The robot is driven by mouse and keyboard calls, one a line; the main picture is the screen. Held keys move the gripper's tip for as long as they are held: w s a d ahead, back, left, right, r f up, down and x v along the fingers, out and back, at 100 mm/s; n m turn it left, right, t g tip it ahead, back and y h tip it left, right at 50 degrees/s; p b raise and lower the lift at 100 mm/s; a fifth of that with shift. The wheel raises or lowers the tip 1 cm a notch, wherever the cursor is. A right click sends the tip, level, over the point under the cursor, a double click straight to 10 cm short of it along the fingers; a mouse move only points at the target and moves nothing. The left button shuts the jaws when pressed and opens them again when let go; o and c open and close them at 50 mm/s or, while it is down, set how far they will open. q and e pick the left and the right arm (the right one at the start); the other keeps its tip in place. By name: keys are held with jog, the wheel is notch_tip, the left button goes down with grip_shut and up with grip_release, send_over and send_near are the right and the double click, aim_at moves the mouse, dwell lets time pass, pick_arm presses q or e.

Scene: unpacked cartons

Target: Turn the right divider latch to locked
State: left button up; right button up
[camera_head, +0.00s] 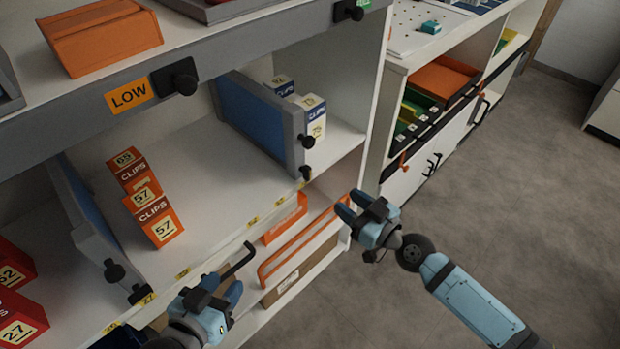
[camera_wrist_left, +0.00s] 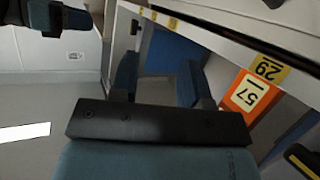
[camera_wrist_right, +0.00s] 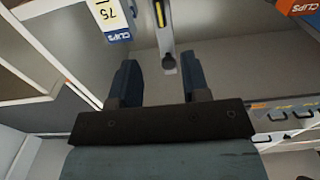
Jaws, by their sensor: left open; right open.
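The right divider (camera_head: 255,122), a blue panel with a grey frame, stands upright on the middle shelf. Its front edge carries a black knob (camera_head: 307,141) and a lower black latch (camera_head: 305,172). In the right wrist view the divider's edge (camera_wrist_right: 162,30) is ahead, and a dark latch part (camera_wrist_right: 169,62) shows between the fingertips, apart from them. Whether it is locked I cannot tell. My right gripper (camera_head: 345,206) is open and empty, in front of the shelf, right of and below the latch. My left gripper (camera_head: 222,288) is open and empty, low in front of the shelf.
A left divider (camera_head: 92,218) stands on the same shelf, with orange clip boxes (camera_head: 150,205) between the dividers. White clip boxes (camera_head: 313,112) stand right of the right divider. The floor at right is clear.

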aim_at(310, 174)
jog(key=x, duration=1.1)
jog(key=shift+w+a+p, duration=0.1)
jog(key=shift+p, duration=0.2)
pick_arm(q)
jog(key=shift+s+a+f+g+y, duration=0.15)
jog(key=shift+s+a+f+g, duration=0.05)
jog(key=shift+f, duration=0.15)
jog(key=shift+s+a+f+g+y, duration=0.15)
jog(key=shift+f+g, duration=0.05)
jog(key=shift+f, duration=0.15)
pick_arm(e)
jog(key=shift+w+a, duration=0.4)
jog(key=shift+a, duration=0.05)
grip_shut()
